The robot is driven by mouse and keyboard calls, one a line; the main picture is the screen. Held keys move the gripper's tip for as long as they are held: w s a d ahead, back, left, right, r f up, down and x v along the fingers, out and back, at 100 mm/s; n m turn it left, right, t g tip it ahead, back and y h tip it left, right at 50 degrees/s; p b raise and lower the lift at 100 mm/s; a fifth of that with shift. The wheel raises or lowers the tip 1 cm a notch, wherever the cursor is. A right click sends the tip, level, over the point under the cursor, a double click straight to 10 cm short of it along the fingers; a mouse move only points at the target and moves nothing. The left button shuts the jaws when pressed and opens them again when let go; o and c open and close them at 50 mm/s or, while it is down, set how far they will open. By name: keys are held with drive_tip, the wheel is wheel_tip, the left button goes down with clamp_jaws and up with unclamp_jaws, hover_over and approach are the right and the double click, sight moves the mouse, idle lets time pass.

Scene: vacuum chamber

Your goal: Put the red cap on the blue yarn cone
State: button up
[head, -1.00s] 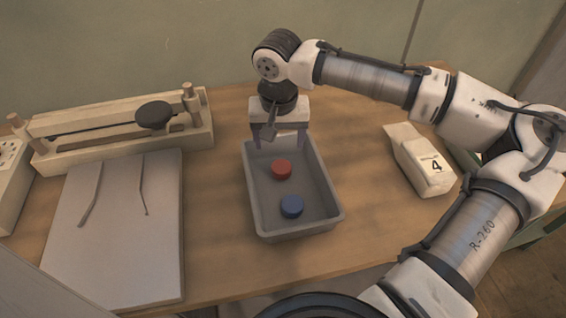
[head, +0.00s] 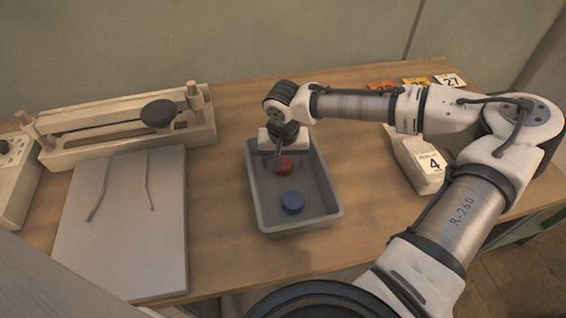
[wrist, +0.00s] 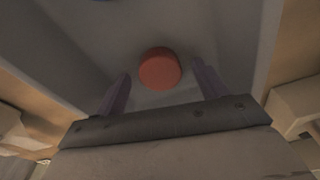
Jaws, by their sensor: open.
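The red cap (head: 285,166) is a small round disc lying in the grey tray (head: 262,214). It also shows in the wrist view (wrist: 160,69), ahead of and between the two finger tips. My gripper (head: 274,160) is open and empty, inside or just above the far part of the tray; in the wrist view its fingers (wrist: 161,84) stand either side of the red cap, apart from it. A blue cap (head: 292,202) lies nearer the front of the tray. No blue yarn cone shows in these views.
A white block marked 4 (head: 417,160) stands right of the tray, partly behind my arm. Number cards (head: 449,81) lie at the back right. A wooden frame device (head: 120,128) and a pale board with two thin tools (head: 125,235) fill the left. Bare wood lies in front of the tray.

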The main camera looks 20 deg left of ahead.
drive_tip(key=c, duration=1.1)
drive_tip(key=shift+o, duration=0.2)
drive_tip(key=shift+r, duration=0.1)
